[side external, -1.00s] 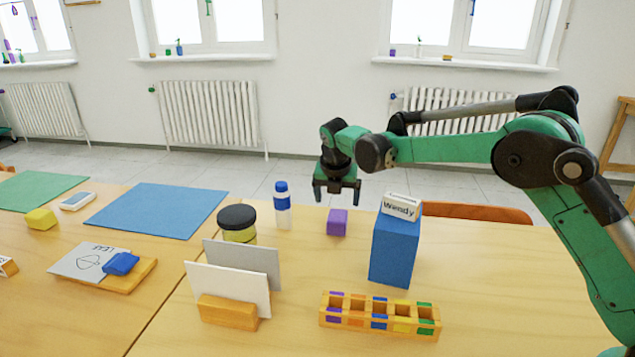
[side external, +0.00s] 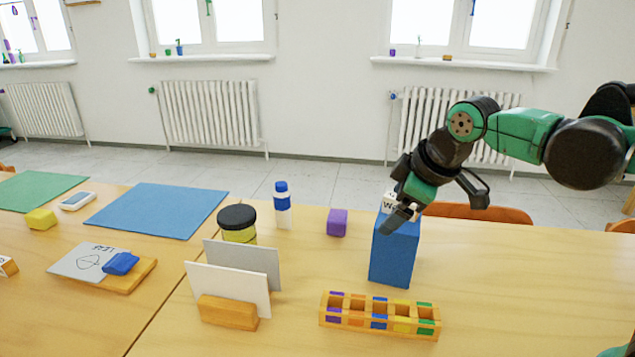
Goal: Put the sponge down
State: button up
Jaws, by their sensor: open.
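My gripper (side external: 437,204) is open and tilted, with no object visible between its fingers. One finger overlaps the top of the tall blue block (side external: 394,255) in the picture; I cannot tell if they touch. A white name block (side external: 386,203) on top of it is mostly hidden by that finger. I cannot tell for certain which thing is the sponge. A purple block (side external: 337,222) stands on the table left of the blue block. A small blue piece (side external: 121,263) lies on a paper on a wooden board. A yellow block (side external: 41,219) sits at the far left.
A wooden rack (side external: 330,317) with coloured compartments stands at the front. Cards in a wooden holder (side external: 228,313), a black-lidded jar (side external: 237,217) and a blue-capped bottle (side external: 283,208) stand left of it. A blue mat (side external: 160,210) lies bare. The table's right side is clear.

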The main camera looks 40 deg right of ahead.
jog(key=s+f+m, duration=0.1)
jog(key=m, duration=0.1)
jog(key=s+f+m, duration=0.1)
jog(key=s+m, duration=0.1)
jog(key=s+f+m+t, duration=0.1)
jog(key=s+m, duration=0.1)
jog(key=shift+a+m+y, duration=0.3)
jog(key=shift+a, duration=0.1)
